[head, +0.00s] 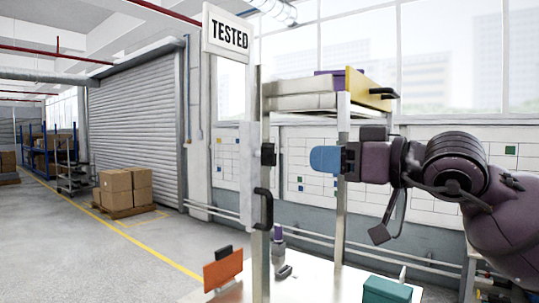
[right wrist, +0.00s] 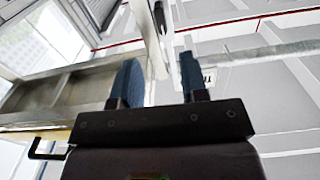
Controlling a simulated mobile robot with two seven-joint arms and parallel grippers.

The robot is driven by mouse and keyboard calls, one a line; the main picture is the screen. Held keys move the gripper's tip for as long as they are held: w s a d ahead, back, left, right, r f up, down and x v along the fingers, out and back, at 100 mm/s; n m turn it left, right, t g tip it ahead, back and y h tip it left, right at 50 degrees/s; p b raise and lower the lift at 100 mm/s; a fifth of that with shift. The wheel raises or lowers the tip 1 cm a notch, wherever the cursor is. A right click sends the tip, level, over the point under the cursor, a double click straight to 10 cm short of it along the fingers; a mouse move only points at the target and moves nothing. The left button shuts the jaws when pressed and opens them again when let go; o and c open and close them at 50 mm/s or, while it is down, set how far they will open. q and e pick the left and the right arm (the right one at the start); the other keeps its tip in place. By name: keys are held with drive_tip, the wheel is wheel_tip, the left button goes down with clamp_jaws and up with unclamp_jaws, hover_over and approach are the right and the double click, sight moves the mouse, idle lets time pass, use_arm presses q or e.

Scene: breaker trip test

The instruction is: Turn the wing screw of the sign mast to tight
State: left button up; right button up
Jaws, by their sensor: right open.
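The sign mast (head: 261,235) is a pale metal post with a white "TESTED" sign (head: 228,35) on top. A small black fitting (head: 268,154), apparently the wing screw, sits on the mast at mid-height; its wing angle is too small to tell. My right gripper (head: 322,160) is right of it, pointing left, with a clear gap between. In the right wrist view the gripper (right wrist: 158,78) has its blue fingers apart with nothing held between them. A pale post (right wrist: 151,40) with a dark part (right wrist: 159,16) shows beyond the fingers. My left gripper is not in view.
A black handle (head: 263,208) is below the fitting. A shelf rack (head: 341,215) with a yellow-fronted drawer (head: 368,88) stands behind my right gripper. An orange panel (head: 223,269), a purple-topped bottle (head: 278,250) and a teal box (head: 387,289) are low on the bench.

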sight(275, 155)
drive_tip(key=shift+n, duration=0.3)
drive_tip(key=p+x, duration=0.2)
drive_tip(key=x, duration=0.7)
drive_tip(key=shift+a+r, duration=0.1)
drive_tip(key=shift+a, duration=0.05)
drive_tip(key=shift+x, duration=0.85)
drive_tip(key=shift+c, duration=0.3)
clamp_jaws()
